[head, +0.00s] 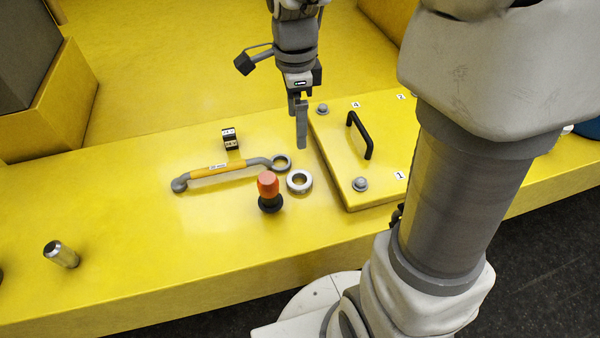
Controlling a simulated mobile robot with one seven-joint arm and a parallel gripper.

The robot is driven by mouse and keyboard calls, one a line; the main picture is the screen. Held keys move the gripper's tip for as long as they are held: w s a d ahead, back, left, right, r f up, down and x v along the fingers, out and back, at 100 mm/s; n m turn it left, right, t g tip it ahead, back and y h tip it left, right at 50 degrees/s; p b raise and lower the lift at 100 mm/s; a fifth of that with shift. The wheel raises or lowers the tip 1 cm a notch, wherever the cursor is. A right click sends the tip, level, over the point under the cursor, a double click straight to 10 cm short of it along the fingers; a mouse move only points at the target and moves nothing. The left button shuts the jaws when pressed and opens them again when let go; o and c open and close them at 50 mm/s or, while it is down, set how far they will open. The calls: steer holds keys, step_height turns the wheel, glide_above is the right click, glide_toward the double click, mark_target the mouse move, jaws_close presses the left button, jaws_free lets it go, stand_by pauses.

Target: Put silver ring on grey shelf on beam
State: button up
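The silver ring (306,187) lies flat on the yellow beam (110,220), just right of a red-topped black knob. My gripper (301,142) points down above the beam, up and behind the ring in the picture, and apart from it. I see its fingers nearly edge-on, so I cannot tell if they are open or shut. Nothing shows held in them. I cannot make out a grey shelf for certain in this view.
A metal cylinder (61,254) is at left. A raised yellow panel (385,175) with a black handle is at right.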

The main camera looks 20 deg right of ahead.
steer(key=m, duration=0.2)
glide_above(299, 183)
steer(key=f, duration=1.1)
steer(key=shift+a+f+b, duration=0.2)
steer(key=shift+f+b, duration=0.15)
steer(key=shift+s+d+f, duration=0.1)
steer(key=shift+f, duration=1.25)
steer(key=shift+d+f, duration=0.1)
steer(key=shift+f, duration=1.2)
jaws_close()
